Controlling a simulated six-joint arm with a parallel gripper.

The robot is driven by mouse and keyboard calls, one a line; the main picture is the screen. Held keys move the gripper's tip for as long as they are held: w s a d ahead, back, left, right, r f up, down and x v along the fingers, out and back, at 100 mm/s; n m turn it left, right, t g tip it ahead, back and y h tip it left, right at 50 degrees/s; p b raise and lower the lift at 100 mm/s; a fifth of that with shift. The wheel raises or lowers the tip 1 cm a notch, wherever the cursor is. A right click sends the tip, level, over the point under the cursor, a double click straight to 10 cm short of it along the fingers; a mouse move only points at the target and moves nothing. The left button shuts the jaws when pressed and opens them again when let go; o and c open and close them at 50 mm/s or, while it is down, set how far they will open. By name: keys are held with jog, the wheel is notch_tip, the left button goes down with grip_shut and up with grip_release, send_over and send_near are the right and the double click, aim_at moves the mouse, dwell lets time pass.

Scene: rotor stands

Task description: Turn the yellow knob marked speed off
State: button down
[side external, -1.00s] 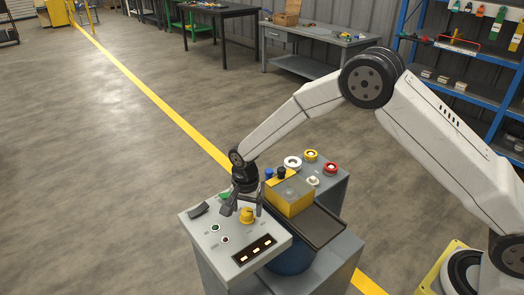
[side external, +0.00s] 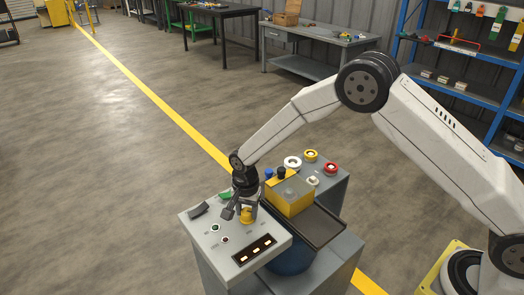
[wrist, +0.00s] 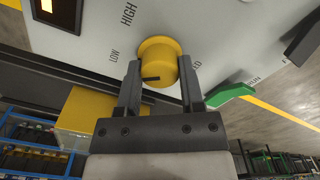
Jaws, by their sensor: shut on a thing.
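The yellow knob (side external: 246,216) stands on the sloped grey panel (side external: 203,234) of the console. In the wrist view the yellow knob (wrist: 160,58) sits between my two fingers, near their tips. My gripper (wrist: 160,75) is shut on it, one finger on each side. A short black mark lies on the knob's side facing the camera. The lettering LOW and HIGH is on the panel to the knob's left; a label to its right is partly hidden by a finger. In the side view my gripper (side external: 243,212) partly covers the knob.
A green lever (wrist: 232,95) is close to the right finger. A black lever (side external: 199,209) and small buttons (side external: 215,228) share the panel, with a lit display (side external: 254,250) in front. A yellow box (side external: 290,197) stands close behind on a dark tray.

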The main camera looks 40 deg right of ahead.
aim_at(247, 211)
jog(key=n, duration=1.3)
jog(key=shift+n, duration=0.4)
jog(key=shift+w, duration=0.1)
dwell(0.4)
jog(key=shift+c, duration=1.1)
grip_release()
jog(key=shift+r, duration=0.15)
jog(key=shift+r, duration=3.8)
